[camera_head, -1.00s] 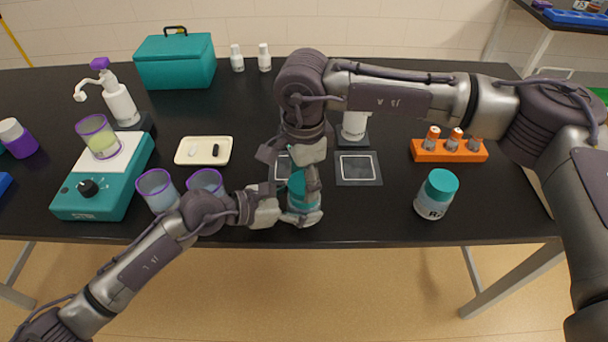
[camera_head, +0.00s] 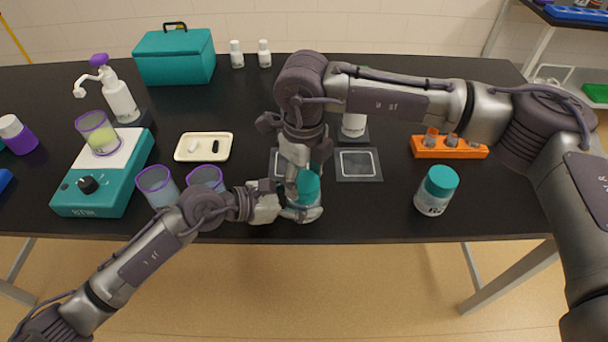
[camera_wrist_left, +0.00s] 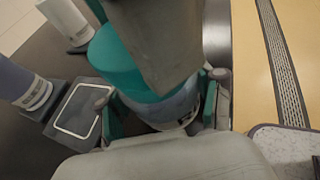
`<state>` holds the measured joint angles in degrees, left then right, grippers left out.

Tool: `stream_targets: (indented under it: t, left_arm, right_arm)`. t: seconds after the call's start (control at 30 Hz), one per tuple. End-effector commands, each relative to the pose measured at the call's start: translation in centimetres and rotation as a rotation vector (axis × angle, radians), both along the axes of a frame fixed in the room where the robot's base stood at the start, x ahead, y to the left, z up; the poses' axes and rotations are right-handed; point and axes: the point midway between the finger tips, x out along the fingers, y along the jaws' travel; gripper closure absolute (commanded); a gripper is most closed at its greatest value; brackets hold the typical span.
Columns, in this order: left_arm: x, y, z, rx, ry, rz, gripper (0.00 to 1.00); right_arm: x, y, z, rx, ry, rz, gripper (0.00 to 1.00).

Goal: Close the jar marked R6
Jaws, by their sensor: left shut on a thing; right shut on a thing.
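A jar with a teal lid (camera_head: 308,188) stands near the table's front edge. My left gripper (camera_head: 298,210) is shut around its body from the left. My right gripper (camera_head: 302,172) reaches down from above and is shut on the lid. In the left wrist view the lid (camera_wrist_left: 112,62) sits over the clear jar body (camera_wrist_left: 172,112), with a finger of my right gripper in front. The held jar's marking is hidden, and I cannot tell how tightly the lid is seated. Another teal-lidded jar (camera_head: 436,191) stands at the right; its label starts with R, the rest unclear.
Two purple-rimmed cups (camera_head: 157,186) stand just left of my left gripper. A teal stirrer plate (camera_head: 112,188), a cream tray (camera_head: 203,147) and a pump bottle (camera_head: 119,98) are further left. An orange rack (camera_head: 448,148) is at the right.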

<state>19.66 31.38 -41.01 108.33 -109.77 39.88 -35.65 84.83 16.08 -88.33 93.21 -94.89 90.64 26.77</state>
Motion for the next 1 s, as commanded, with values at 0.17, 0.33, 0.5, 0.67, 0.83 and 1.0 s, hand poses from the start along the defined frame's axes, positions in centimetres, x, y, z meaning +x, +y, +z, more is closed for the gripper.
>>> stream_targets:
  t: [0.17,0.33,0.5,0.67,0.83,1.0]
  left_arm:
    - [-0.04,0.01,-0.12,0.002,0.002,-0.001,1.0]
    - [-0.05,0.01,-0.13,0.002,0.002,-0.001,1.0]
    - [-0.06,0.0,-0.14,0.002,0.002,-0.001,1.0]
    - [-0.07,0.0,-0.15,0.003,0.003,-0.001,1.0]
    - [-0.08,0.01,-0.17,0.003,0.003,-0.001,1.0]
    - [-0.1,-0.01,-0.18,0.003,0.003,-0.001,1.0]
  right_arm:
    - [0.01,0.09,0.02,0.003,0.0,-0.453,0.49]
    - [0.02,0.07,0.02,0.002,-0.001,-0.894,0.49]
    - [0.03,0.09,0.0,0.003,0.001,-1.335,0.49]
    - [0.04,0.08,-0.03,0.002,0.001,-1.75,0.49]
    - [0.04,0.07,-0.04,0.001,0.002,-2.178,0.49]
    - [-0.09,0.28,-0.16,-0.001,0.009,-2.486,0.49]
